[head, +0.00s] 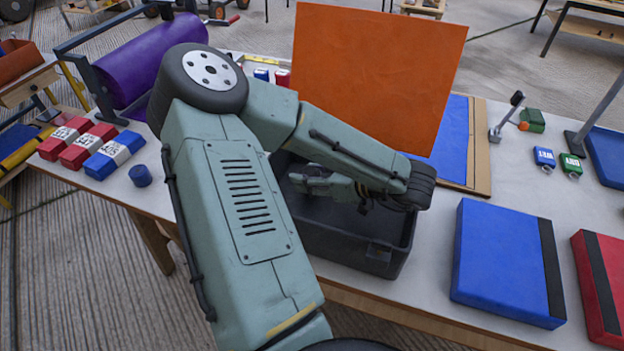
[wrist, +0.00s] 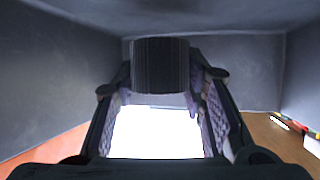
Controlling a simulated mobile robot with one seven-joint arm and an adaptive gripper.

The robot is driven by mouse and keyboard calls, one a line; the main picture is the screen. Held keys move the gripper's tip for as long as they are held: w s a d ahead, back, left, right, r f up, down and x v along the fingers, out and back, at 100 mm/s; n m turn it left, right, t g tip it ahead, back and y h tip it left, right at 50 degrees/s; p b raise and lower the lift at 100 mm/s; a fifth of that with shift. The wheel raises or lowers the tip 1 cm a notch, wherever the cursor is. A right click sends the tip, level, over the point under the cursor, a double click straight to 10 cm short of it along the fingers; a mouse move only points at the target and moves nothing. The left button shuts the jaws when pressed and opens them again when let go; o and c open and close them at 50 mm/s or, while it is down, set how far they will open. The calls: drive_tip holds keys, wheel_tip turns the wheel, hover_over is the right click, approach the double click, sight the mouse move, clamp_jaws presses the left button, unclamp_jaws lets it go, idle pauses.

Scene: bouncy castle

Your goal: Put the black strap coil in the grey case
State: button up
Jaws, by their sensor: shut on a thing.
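The black strap coil (wrist: 160,65) shows in the wrist view as a dark ribbed roll between the two fingers. My gripper (wrist: 160,82) is shut on it. The grey case (head: 345,236) is a dark, open-topped box on the table, in the middle of the head view. My gripper also shows in the head view (head: 318,184), at the case's opening, with my forearm above it. Grey walls surround the coil in the wrist view. The coil is hidden in the head view, and I cannot tell whether it touches the case floor.
An orange panel (head: 375,78) stands upright behind the case. A blue pad (head: 500,262) lies to its right, with a red pad (head: 598,283) beyond. Red and blue labelled blocks (head: 115,155) and a purple roll (head: 155,58) are at left. White tabletop is clear between case and blue pad.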

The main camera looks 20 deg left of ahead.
drive_tip(key=shift+f, duration=1.4)
drive_tip(key=o, duration=1.2)
drive_tip(key=shift+w+r, duration=0.1)
drive_tip(key=shift+r, duration=0.2)
drive_tip(key=shift+d, duration=0.25)
drive_tip(key=b+v, duration=0.2)
drive_tip(key=v, duration=0.5)
drive_tip(key=shift+r, duration=0.1)
